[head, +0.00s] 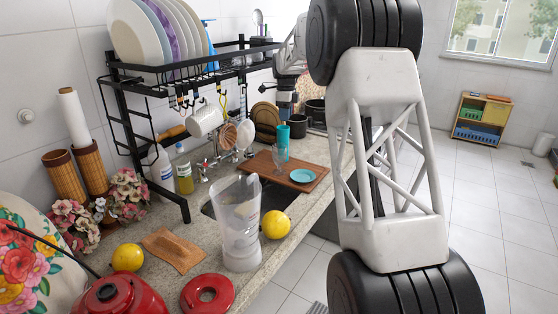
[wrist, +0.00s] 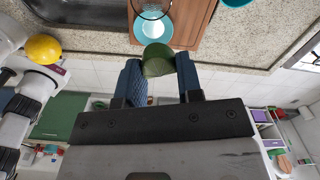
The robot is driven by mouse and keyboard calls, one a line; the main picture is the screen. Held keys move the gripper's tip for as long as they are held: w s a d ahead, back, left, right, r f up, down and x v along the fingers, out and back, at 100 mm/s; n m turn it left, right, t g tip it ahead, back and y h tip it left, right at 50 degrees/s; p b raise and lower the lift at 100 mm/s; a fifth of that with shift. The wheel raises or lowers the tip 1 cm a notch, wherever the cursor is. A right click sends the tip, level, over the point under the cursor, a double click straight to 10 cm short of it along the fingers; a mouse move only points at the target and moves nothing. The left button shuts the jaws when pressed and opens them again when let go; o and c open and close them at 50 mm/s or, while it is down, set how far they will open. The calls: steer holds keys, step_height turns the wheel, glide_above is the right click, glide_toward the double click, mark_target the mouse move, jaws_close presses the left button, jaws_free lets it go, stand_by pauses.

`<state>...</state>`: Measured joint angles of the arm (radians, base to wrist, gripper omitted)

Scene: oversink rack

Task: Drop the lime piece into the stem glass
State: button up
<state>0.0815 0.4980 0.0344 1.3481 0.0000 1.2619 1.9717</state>
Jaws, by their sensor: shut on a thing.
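My gripper (wrist: 158,64) shows in the wrist view with its two blue fingers shut on the dark green lime piece (wrist: 157,59). The piece is held at the fingertips, above the counter. The stem glass (head: 280,157) is clear and stands on the brown wooden board (head: 258,167) in the head view, beside the turquoise plate (head: 303,177). In the wrist view a thin round rim, probably the glass (wrist: 151,13), shows just beyond the lime piece, near the plate (wrist: 143,30). In the head view the lime piece cannot be made out.
A turquoise cup (head: 282,143) stands behind the glass. A large clear blender jar (head: 239,220) and a lemon (head: 276,224) stand in front of the board. The black dish rack (head: 190,72) rises over the sink at the left, with a hanging white mug (head: 203,121).

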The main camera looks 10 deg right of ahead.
steer(key=shift+f, duration=0.15)
steer(key=shift+f, duration=2.85)
steer(key=o, duration=1.2)
steer(key=shift+c, duration=0.2)
steer(key=shift+r, duration=0.1)
steer(key=shift+r, duration=3.8)
steer(key=shift+s, duration=0.1)
